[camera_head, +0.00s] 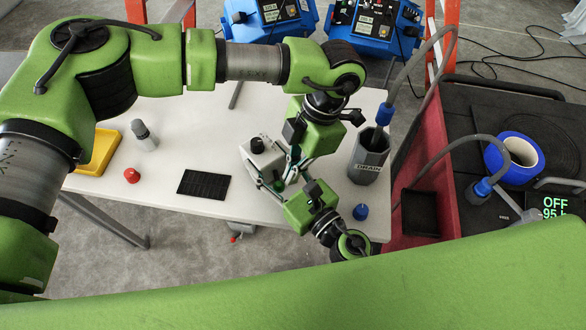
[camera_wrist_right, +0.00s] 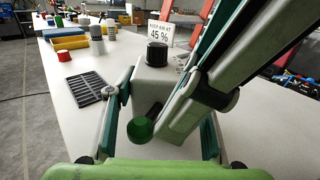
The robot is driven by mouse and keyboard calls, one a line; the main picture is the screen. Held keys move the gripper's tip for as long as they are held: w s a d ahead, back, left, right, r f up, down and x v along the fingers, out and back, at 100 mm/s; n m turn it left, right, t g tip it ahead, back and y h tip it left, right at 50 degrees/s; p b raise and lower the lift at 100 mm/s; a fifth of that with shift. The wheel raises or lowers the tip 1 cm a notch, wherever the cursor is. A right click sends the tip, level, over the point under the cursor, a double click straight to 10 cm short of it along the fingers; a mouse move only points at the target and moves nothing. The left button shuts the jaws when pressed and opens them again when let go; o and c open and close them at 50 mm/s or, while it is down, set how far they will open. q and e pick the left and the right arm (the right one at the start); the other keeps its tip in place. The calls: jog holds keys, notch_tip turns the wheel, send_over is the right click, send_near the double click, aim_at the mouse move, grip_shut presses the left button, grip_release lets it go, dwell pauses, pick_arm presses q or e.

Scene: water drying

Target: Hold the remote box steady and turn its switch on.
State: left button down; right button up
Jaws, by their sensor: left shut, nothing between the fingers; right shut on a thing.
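The remote box (camera_head: 268,158) is a small light grey box on the white table. It has a black knob (camera_head: 257,144) on top, which also shows in the right wrist view (camera_wrist_right: 157,54). My right gripper (camera_head: 266,171) comes in from below and is shut on the box, one finger against its left side in the right wrist view. My left gripper (camera_head: 279,183) reaches down from above, is shut and empty, and crosses close in front of the box. In the right wrist view its fingers hide the box's right part. I cannot tell whether it touches the switch.
A black grid pad (camera_head: 204,184), a red cap (camera_head: 132,175), a bottle (camera_head: 144,134) and a yellow tray (camera_head: 101,152) are to the left. A grey drain container (camera_head: 369,160) and a blue knob (camera_head: 361,212) are to the right. A sign reading 45 % (camera_wrist_right: 159,33) shows behind the box.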

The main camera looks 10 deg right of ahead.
aim_at(279, 184)
pick_arm(q)
jog(key=shift+s+a+m+t, duration=0.3)
jog(key=shift+m, duration=0.7)
jog(key=m, duration=0.1)
jog(key=a+m, duration=0.1)
jog(key=shift+s+m+t, duration=0.3)
jog(key=shift+m+t, duration=0.1)
jog(key=shift+s+a+m+t, duration=0.1)
jog(key=shift+a+m+t, duration=0.3)
jog(key=shift+m, duration=0.6)
pick_arm(e)
jog(key=shift+d, duration=0.1)
pick_arm(q)
jog(key=shift+a, duration=0.2)
pick_arm(e)
jog(key=shift+d, duration=0.15)
pick_arm(q)
jog(key=shift+w+d, duration=0.55)
jog(key=shift+d, duration=0.15)
